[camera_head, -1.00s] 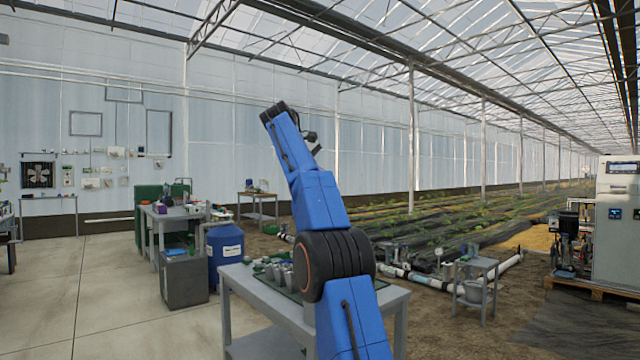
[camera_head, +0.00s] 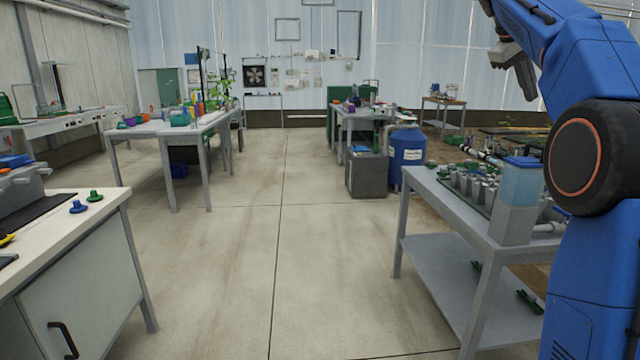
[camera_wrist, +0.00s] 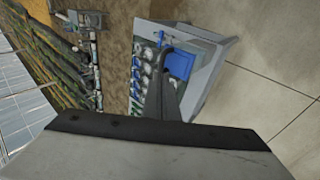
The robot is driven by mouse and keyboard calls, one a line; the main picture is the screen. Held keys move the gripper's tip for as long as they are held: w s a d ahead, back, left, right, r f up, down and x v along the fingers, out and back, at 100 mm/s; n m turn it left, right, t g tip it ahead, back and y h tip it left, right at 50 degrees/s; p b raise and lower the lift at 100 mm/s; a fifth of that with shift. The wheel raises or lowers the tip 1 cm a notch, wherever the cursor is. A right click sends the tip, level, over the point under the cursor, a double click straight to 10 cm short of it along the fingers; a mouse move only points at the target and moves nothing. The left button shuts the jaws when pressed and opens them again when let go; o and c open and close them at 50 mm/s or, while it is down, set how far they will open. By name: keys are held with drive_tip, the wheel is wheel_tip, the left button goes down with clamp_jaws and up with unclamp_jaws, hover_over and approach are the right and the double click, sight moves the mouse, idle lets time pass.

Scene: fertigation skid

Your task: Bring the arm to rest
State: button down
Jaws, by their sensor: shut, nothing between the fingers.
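My blue arm rises along the right edge of the head view, and part of its upper end is cut off by the top of the picture. My gripper (camera_head: 525,78) hangs down from it at the upper right, in the air and above the level of the grey table. In the wrist view my gripper (camera_wrist: 162,88) shows dark fingers, shut with nothing held. They appear in front of the grey table (camera_wrist: 212,72), clear of it as far as the head view shows.
A blue barrel (camera_head: 406,155) stands farther back. The middle floor is clear.

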drive_tip(key=s+a+f+y, duration=0.2)
drive_tip(key=s+a+f, duration=0.6)
drive_tip(key=s+f, duration=0.5)
drive_tip(key=s+a+f+m+t+y, duration=0.1)
drive_tip(key=s+a+f+y, duration=0.1)
drive_tip(key=s+a+f, duration=0.6)
drive_tip(key=s+a+f+m+t+y, duration=0.1)
drive_tip(key=s+a+f, duration=0.6)
drive_tip(key=s+f, duration=1.2)
wheel_tip(320, 180, down, 4)
drive_tip(key=shift+s+a+f+y, duration=0.15)
drive_tip(key=shift+a+y, duration=0.25)
drive_tip(key=shift+y, duration=0.5)
